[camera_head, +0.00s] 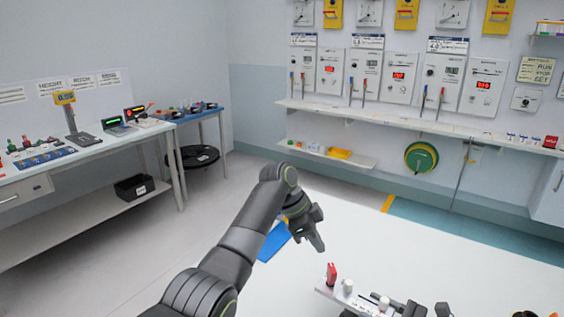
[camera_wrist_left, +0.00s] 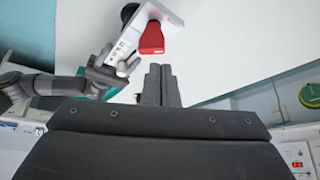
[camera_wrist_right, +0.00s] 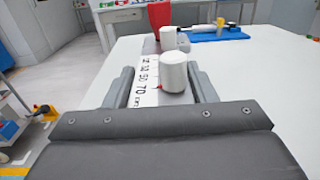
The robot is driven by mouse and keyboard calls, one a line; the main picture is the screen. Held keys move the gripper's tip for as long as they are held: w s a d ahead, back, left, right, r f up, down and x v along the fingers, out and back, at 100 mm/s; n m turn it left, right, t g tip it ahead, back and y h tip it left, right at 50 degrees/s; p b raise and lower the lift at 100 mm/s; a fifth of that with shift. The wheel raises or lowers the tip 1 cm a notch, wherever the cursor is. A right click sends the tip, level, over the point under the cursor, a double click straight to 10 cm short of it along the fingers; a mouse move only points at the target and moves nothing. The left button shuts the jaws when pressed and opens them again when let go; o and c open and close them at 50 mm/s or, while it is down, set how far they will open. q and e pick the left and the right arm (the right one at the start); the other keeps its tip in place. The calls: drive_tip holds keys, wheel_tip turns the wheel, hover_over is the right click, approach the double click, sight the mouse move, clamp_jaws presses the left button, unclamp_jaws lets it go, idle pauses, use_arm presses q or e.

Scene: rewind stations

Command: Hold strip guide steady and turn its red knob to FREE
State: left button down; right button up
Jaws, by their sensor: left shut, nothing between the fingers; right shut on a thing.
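The strip guide (camera_head: 324,290) is a pale bar with a printed scale and white rollers, on the white table at the bottom of the head view. Its red knob (camera_head: 332,272) stands up at its left end. My right gripper (camera_wrist_right: 162,88) is shut on the guide's body (camera_wrist_right: 143,90), fingers either side of it. The red knob also shows at the top of the right wrist view (camera_wrist_right: 158,16). My left gripper (camera_head: 319,244) is shut and empty, above the table, apart from the knob. In the left wrist view the red knob (camera_wrist_left: 151,38) is just beyond its closed fingertips (camera_wrist_left: 160,72). The FREE mark is not readable.
A blue tray (camera_head: 273,242) lies on the white table (camera_head: 430,255) behind my left gripper. The table right of the guide is largely clear. A side bench (camera_head: 90,150) and a wall shelf (camera_head: 400,122) with meters stand further off.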

sight(331, 276)
use_arm(q)
drive_tip(key=shift+r, duration=0.2)
wheel_tip(331, 276, down, 6)
drive_tip(key=s, duration=0.2)
drive_tip(key=shift+s+a, duration=0.25)
drive_tip(key=shift+s, duration=0.05)
idle(0.7)
drive_tip(key=shift+w+d, duration=0.2)
drive_tip(key=shift+d, duration=0.35)
idle(0.9)
drive_tip(key=shift+w, duration=0.25)
